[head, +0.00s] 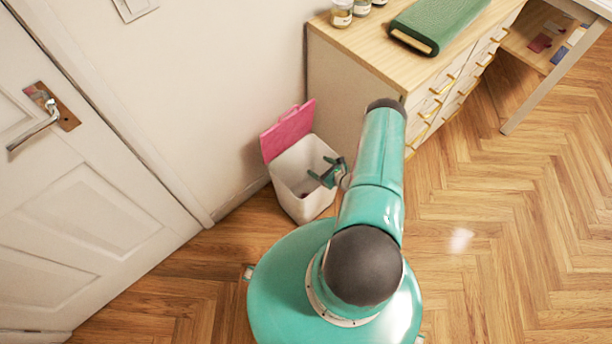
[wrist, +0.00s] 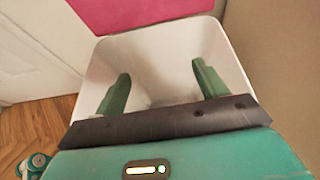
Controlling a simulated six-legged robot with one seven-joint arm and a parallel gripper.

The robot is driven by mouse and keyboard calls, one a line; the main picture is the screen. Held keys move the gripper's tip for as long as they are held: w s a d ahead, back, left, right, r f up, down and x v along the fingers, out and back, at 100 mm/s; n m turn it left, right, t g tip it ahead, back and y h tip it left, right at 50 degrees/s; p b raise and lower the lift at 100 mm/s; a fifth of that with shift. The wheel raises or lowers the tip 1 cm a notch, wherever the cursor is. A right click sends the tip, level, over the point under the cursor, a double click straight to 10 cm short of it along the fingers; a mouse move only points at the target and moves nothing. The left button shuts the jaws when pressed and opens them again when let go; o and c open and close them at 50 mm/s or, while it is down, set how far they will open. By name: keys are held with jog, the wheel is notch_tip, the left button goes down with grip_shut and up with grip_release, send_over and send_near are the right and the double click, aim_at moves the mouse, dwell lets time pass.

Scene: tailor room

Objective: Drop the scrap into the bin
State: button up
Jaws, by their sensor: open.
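The white bin (head: 290,180) stands on the floor against the wall, with its pink lid (head: 288,130) tipped up and open. My gripper (head: 322,170) is over the bin's opening, with its green fingers apart. In the wrist view the fingers (wrist: 160,75) are spread over the bin's white inside (wrist: 150,45), with nothing held between them. A small dark reddish spot (head: 305,193) shows inside the bin in the head view; it may be the scrap, but it is too small to be sure. No scrap is clear in the wrist view.
A wooden-topped drawer cabinet (head: 335,95) stands just right of the bin, carrying a green box-like object (head: 438,22) and small jars (head: 342,12). A white door (head: 75,190) is at the left. The herringbone floor (head: 500,220) at the right is clear.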

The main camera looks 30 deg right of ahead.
jog(key=v, duration=1)
jog(key=shift+s+r, duration=0.1)
